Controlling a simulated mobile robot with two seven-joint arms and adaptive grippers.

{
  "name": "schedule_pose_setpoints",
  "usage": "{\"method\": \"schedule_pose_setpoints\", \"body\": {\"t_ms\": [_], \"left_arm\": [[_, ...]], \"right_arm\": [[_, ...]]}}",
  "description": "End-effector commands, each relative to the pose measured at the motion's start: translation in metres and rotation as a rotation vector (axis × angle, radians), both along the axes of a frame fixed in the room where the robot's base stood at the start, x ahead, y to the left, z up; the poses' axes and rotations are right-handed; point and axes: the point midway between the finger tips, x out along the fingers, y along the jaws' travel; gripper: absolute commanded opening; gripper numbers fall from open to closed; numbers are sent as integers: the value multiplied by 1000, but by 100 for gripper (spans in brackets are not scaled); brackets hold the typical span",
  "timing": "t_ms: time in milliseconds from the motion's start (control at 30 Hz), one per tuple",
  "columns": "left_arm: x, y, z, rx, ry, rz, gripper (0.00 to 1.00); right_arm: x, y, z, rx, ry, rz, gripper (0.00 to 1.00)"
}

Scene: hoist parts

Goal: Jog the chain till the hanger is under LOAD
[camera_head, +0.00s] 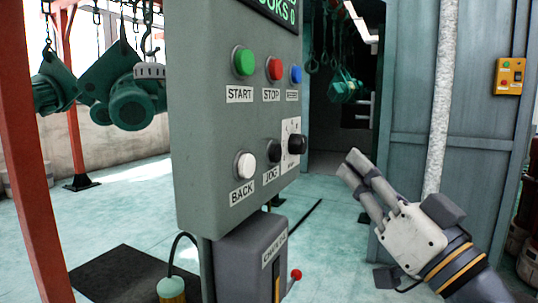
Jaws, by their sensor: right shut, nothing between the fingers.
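The grey control panel (205,130) stands in front of me. Its black JOG button (273,151) is low on the face, between the white BACK button (245,166) and a black knob (297,144). My right gripper (354,162) is right of the panel, apart from the buttons, with its fingers together and empty. Teal hoist parts (128,98) hang from hooks at upper left, and more teal parts (345,88) hang in the dark opening behind. No LOAD sign is readable, and I cannot tell which hanger is meant. My left gripper is out of view.
The panel also has green START (243,61), red STOP (275,69) and blue (295,74) buttons, with a cut-off display (272,8) above. Below is a grey box with a red-knobbed lever (295,275). A red post (35,180) stands left; a yellow button box (509,76) is right.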

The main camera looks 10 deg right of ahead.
Motion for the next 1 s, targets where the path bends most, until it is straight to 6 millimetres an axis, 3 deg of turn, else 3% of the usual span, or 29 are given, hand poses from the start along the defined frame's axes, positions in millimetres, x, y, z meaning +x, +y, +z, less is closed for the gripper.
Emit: {"method": "schedule_pose_setpoints", "body": {"t_ms": [167,500,1000], "left_arm": [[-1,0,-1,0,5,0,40],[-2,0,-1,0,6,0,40],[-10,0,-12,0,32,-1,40]], "right_arm": [[-3,-11,15,-2,-50,-31,0],[-2,-8,14,-2,-48,-30,0],[35,47,14,-2,-47,-29,0]]}}
